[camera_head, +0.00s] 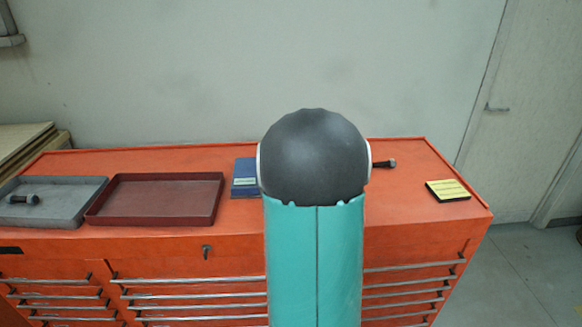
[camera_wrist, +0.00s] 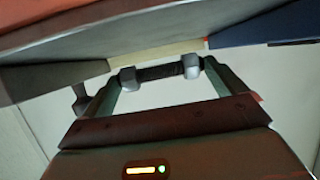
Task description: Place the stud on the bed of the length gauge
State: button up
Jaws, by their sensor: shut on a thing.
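In the wrist view my gripper (camera_wrist: 160,73) is shut on a dark stud (camera_wrist: 157,72), which spans the gap between its two grey finger pads. In the head view my arm's black and teal link hides the gripper and the middle of the chest top. A dark headed piece (camera_head: 384,163) sticks out to the right of my arm; I cannot tell whether it is held or lying there. I cannot make out the length gauge or its bed for sure in either view. Another dark bolt-like piece (camera_wrist: 80,101) shows left of the fingers in the wrist view.
The orange tool chest (camera_head: 420,215) carries a grey tray (camera_head: 75,190) with a dark bolt (camera_head: 24,199), a dark red tray (camera_head: 155,198), a blue flat item (camera_head: 245,185) and a yellow-topped pad (camera_head: 447,190).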

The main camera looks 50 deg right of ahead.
jog(key=shift+f, duration=0.2)
jog(key=o, duration=0.9)
jog(key=shift+r, duration=0.15)
jog(key=r+v, duration=0.1)
jog(key=v, duration=1.1)
jog(key=w+a+r+n+g+y, duration=0.1)
jog(key=w+a+n+y, duration=0.1)
jog(key=a, duration=0.7)
jog(key=w+a+r+n+y, duration=0.1)
jog(key=w+a+r+y, duration=0.1)
jog(key=a, duration=0.7)
jog(key=s+a+n+g+y, duration=0.1)
jog(key=s+a+n, duration=0.1)
jog(key=a, duration=0.5)
jog(key=s+a+n+g+y, duration=0.1)
jog(key=s+a, duration=0.3)
jog(key=a, duration=0.4)
jog(key=s+a+n+g+y, duration=0.1)
jog(key=s+a+n+y, duration=0.1)
jog(key=a, duration=0.6)
jog(key=shift+s+a+f+n+y, duration=0.1)
jog(key=shift+s+f+n+y, duration=0.1)
jog(key=shift+s+y, duration=0.25)
jog(key=shift+s+f+n+y, duration=0.15)
jog(key=shift+s+n+y, duration=0.1)
jog(key=shift+s, duration=0.35)
